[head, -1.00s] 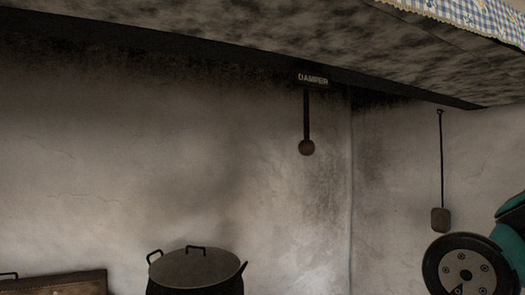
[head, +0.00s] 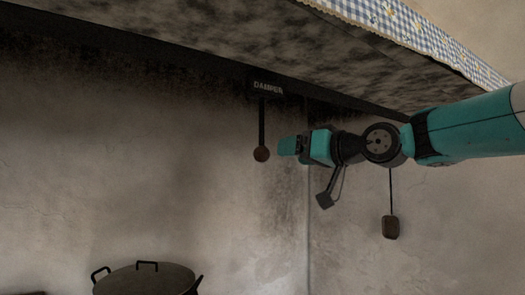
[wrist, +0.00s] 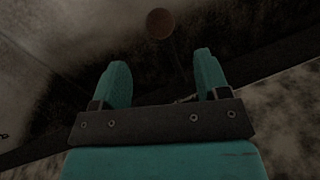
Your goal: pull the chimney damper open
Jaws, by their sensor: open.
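The damper handle is a dark rod with a round brown knob (head: 261,154) at its lower end. It hangs straight down below a black plate marked DAMPER (head: 268,87) under the hood edge. My gripper (head: 284,146) is just to the right of the knob in the head view, at about its height. In the wrist view the knob (wrist: 160,24) is beyond the fingertips, roughly between them and apart from them. My gripper (wrist: 160,68) is open and empty, with both teal fingers spread. The rod is dim in the wrist view.
The sooty hood (head: 300,50) with a checked cloth (head: 400,25) runs above my arm. A lidded black pot (head: 147,280) stands low at the left. A block on a rod (head: 390,228) hangs on the right wall below my arm. The wall left of the knob is clear.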

